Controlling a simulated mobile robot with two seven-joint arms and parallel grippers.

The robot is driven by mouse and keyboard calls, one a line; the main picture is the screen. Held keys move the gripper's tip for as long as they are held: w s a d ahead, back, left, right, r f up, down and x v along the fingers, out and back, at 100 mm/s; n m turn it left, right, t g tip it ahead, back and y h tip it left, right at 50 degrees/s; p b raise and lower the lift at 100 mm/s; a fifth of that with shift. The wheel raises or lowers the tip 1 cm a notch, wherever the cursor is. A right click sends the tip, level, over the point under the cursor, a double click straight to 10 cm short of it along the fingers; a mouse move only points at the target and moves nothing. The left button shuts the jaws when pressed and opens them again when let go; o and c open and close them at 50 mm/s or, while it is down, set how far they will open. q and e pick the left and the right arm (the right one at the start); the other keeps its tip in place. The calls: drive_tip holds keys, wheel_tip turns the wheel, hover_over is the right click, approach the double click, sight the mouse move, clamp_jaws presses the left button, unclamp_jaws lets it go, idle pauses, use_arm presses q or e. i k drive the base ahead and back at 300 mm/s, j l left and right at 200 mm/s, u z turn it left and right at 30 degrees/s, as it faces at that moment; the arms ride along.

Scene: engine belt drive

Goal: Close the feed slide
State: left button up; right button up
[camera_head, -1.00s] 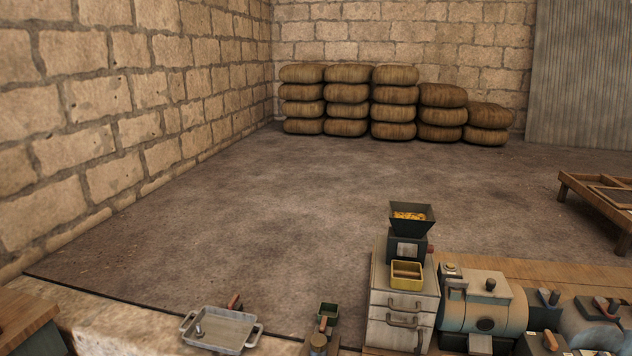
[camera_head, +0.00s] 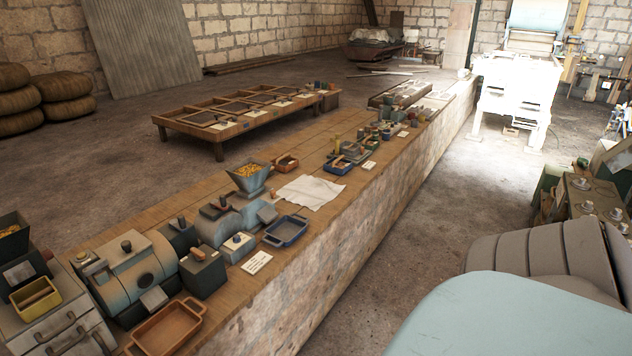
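A dark hopper (camera_head: 13,238) with yellow grain in it stands at the left edge, partly cut off by the frame. A wooden-looking handle (camera_head: 46,255) sticks out of the block below it. A second, grey-blue hopper (camera_head: 250,178) with yellow grain stands further along the bench, above a rounded grey-blue machine (camera_head: 219,228). I cannot tell which part is the feed slide, nor whether it is open or closed. Neither of my grippers is in view.
The long stone-sided bench (camera_head: 335,255) runs away to the upper right. A blue drum machine (camera_head: 130,275), an orange tray (camera_head: 168,328), a dark blue tray (camera_head: 286,231) and a white cloth (camera_head: 310,192) are on it. Open floor (camera_head: 440,190) lies to its right.

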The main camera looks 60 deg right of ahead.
sight(271, 196)
drive_tip(key=k+j+z, duration=0.1)
drive_tip(key=z, duration=1.35)
drive_tip(key=i+l+u, duration=0.4)
drive_tip(key=i+l, duration=0.2)
drive_tip(key=i, duration=0.3)
drive_tip(key=i+l+u, duration=0.4)
drive_tip(key=i+l, duration=0.35)
drive_tip(key=l, duration=0.15)
